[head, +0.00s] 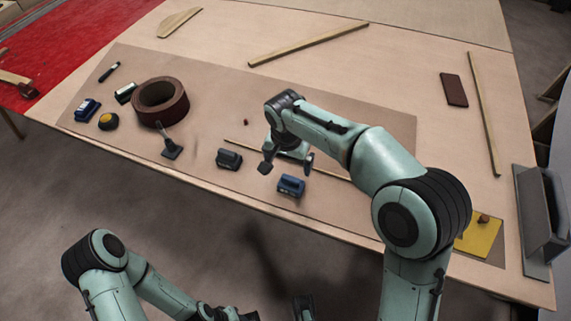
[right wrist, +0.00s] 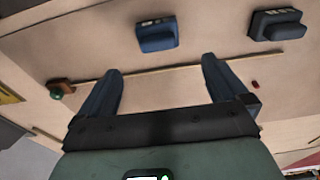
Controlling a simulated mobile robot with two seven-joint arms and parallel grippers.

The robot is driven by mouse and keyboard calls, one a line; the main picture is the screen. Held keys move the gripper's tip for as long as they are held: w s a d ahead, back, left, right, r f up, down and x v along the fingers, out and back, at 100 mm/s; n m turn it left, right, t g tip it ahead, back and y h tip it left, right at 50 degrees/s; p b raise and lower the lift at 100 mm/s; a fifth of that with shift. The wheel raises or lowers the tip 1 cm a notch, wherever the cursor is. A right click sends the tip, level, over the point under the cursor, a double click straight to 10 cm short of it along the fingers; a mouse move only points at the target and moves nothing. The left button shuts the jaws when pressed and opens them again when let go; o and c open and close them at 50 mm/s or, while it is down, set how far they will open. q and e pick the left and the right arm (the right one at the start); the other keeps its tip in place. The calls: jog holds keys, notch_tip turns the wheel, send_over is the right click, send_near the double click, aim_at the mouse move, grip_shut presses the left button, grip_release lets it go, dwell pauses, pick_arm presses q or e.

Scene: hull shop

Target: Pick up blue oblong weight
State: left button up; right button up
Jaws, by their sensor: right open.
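The blue oblong weight (head: 290,185) lies on the brown mat near the table's front edge. It also shows in the right wrist view (right wrist: 157,35), beyond the fingertips and between their lines. My right gripper (head: 287,163) is open and empty, its fingers spread just behind the weight in the head view.
A dark oblong weight (head: 229,159) lies left of the blue one. Further left are a dark trowel-like tool (head: 171,148), a brown ring (head: 160,102), a yellow-topped round item (head: 108,121) and another blue block (head: 87,109). A thin wooden strip (head: 330,172) lies behind the blue weight.

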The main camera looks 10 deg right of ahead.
aim_at(291, 178)
jog(key=shift+w+f, duration=0.2)
jog(key=shift+w, duration=0.1)
jog(key=f, duration=0.6)
jog(key=shift+d+b, duration=0.25)
jog(key=shift+b, duration=0.15)
jog(key=shift+w+d+f, duration=0.1)
jog(key=shift+d+f, duration=0.1)
jog(key=shift+f, duration=1.4)
jog(key=shift+w+d+f, duration=0.1)
jog(key=shift+d+f, duration=0.05)
jog(key=shift+f, duration=1.45)
jog(key=c, duration=1.4)
jog(key=shift+w+r, duration=0.1)
jog(key=shift+c, duration=0.9)
jog(key=shift+r, duration=0.1)
